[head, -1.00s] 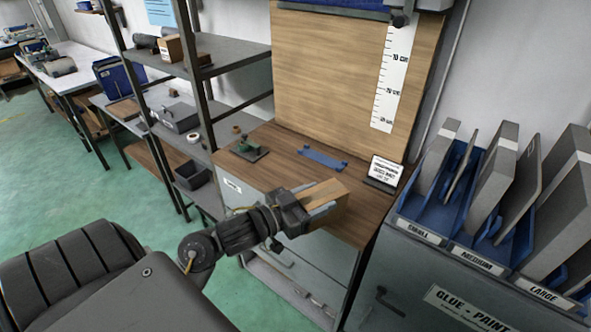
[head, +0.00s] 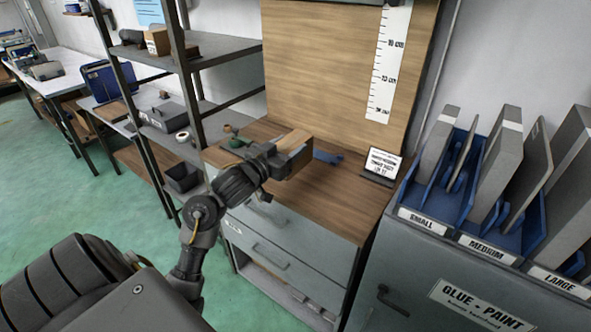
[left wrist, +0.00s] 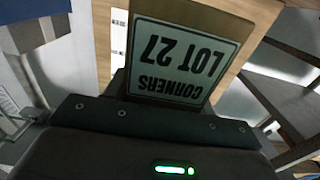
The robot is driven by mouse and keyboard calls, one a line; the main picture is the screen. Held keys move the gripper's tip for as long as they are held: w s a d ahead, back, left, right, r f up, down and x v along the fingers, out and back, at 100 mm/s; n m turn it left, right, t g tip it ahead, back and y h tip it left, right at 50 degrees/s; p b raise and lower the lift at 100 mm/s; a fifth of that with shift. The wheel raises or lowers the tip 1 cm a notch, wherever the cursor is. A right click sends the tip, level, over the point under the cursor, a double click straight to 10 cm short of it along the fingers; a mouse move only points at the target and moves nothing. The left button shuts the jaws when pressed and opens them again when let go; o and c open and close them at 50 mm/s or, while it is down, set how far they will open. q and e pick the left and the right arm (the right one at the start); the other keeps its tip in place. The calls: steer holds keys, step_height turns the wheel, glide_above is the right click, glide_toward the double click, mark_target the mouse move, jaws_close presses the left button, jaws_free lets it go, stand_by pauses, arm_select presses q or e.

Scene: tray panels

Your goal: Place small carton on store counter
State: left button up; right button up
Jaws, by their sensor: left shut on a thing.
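My left gripper (head: 290,162) is shut on the small carton (head: 294,142), a brown box held over the store counter (head: 325,205). The counter has a wooden top above grey drawers. The gripper hides much of the carton in the head view. In the left wrist view the carton (left wrist: 188,55) shows a pale label reading "CORNERS LOT 27", upside down in the picture. I cannot tell whether its underside touches the counter. My right gripper is not in view.
A blue part (head: 328,157) lies on the counter behind the carton, and a small sign (head: 381,164) stands at the right. A wooden backboard (head: 320,65) rises behind. A shelf rack (head: 210,50) is at left, a panel cabinet (head: 440,270) at right. The counter's front right is bare.

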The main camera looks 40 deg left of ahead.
arm_select(q)
steer(key=w+f, duration=0.2)
steer(key=w+a+f, duration=0.1)
steer(key=w+f, duration=0.1)
steer(key=f, duration=0.1)
steer(key=shift+w+a+f, duration=0.1)
steer(key=shift+w+f, duration=0.15)
steer(key=shift+f, duration=0.05)
steer(key=shift+w+f, duration=0.1)
steer(key=shift+f, duration=1.5)
steer(key=o, duration=1.1)
steer(key=shift+f, duration=0.15)
steer(key=shift+r, duration=0.2)
steer(key=s+b, duration=0.1)
steer(key=s, duration=1.1)
steer(key=shift+f, duration=0.1)
